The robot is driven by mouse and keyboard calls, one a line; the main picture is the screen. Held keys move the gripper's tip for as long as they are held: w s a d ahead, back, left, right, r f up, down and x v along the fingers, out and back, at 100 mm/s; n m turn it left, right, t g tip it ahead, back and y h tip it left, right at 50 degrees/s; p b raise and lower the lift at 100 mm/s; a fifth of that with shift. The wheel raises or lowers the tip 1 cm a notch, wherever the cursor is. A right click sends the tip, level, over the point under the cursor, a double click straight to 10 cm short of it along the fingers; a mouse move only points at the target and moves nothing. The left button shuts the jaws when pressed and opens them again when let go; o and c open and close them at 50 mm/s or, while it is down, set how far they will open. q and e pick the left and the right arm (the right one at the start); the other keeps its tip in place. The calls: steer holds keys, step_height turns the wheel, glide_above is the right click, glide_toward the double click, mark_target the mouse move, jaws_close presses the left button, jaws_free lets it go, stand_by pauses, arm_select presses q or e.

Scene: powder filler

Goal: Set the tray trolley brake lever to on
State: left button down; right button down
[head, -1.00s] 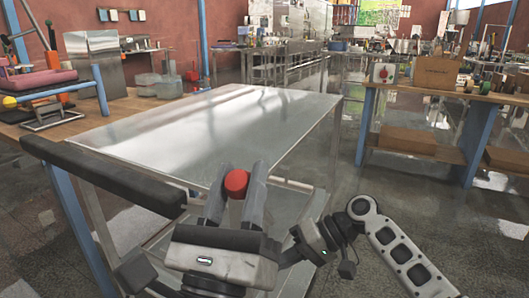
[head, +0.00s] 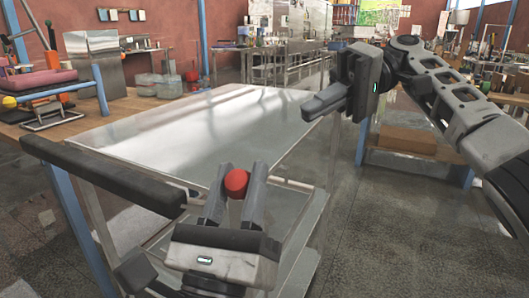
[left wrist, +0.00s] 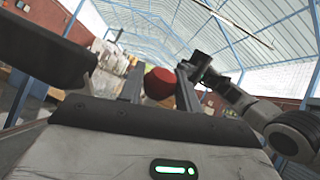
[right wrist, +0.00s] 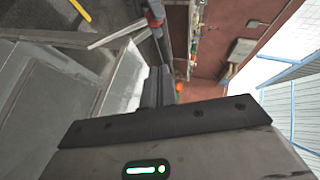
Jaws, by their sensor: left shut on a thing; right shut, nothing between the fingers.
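The tray trolley has a flat steel top (head: 215,125) and a black push handle (head: 100,172) on its near left side. The brake lever shows as a round red knob (head: 236,182) at the trolley's near end, and it also shows in the left wrist view (left wrist: 160,83). My left gripper (head: 237,190) is shut on the red knob, one finger on each side of it. The rest of the lever is hidden behind the gripper. My right gripper (head: 308,107) is shut and empty, raised over the trolley's far right edge. Its closed fingers show in the right wrist view (right wrist: 159,75).
A wooden workbench (head: 30,120) with several items stands at the left, close to the trolley. Another bench with a lower shelf (head: 410,138) stands at the right, partly hidden by my right arm. The floor (head: 390,220) to the right of the trolley is clear.

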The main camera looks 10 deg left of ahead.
steer(key=x, duration=0.3)
steer(key=s+d+x, duration=0.1)
steer(key=x, duration=0.6)
steer(key=shift+s+f, duration=0.3)
steer(key=shift+s, duration=0.05)
steer(key=shift+s+f, duration=0.15)
steer(key=shift+s, duration=0.35)
steer(key=shift+a, duration=0.1)
